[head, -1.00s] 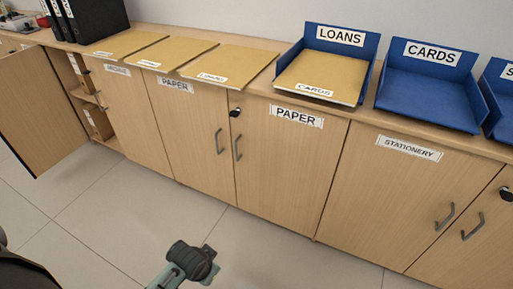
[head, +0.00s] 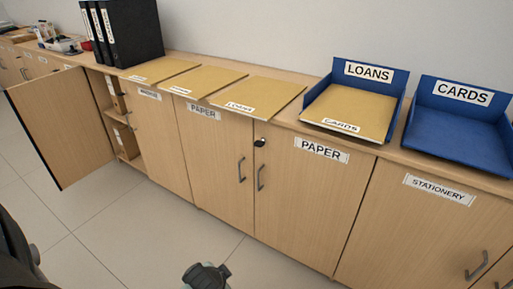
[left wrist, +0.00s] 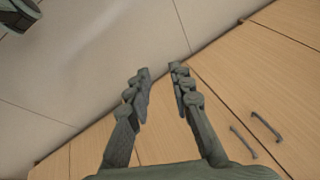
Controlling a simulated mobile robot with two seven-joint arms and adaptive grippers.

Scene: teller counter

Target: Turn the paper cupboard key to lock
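The paper cupboard has two closed wooden doors, a left door (head: 222,165) and a right door (head: 305,200), each with a PAPER label. A small dark key (head: 260,142) sits in a lock at the upper left corner of the right door. Its exact angle is too small to tell. My left gripper (left wrist: 160,71) shows in the left wrist view with its fingers apart and nothing between them. It points over the floor and cupboard fronts, away from the key. A dark part of my arm shows at the bottom of the head view. My right gripper is not seen.
A cupboard door (head: 62,125) stands open at the left, showing shelves. Yellow folders (head: 258,98), black binders (head: 130,35) and blue trays (head: 458,120) are on the counter. The stationery cupboard (head: 415,235) is closed. The tiled floor (head: 130,235) in front is clear.

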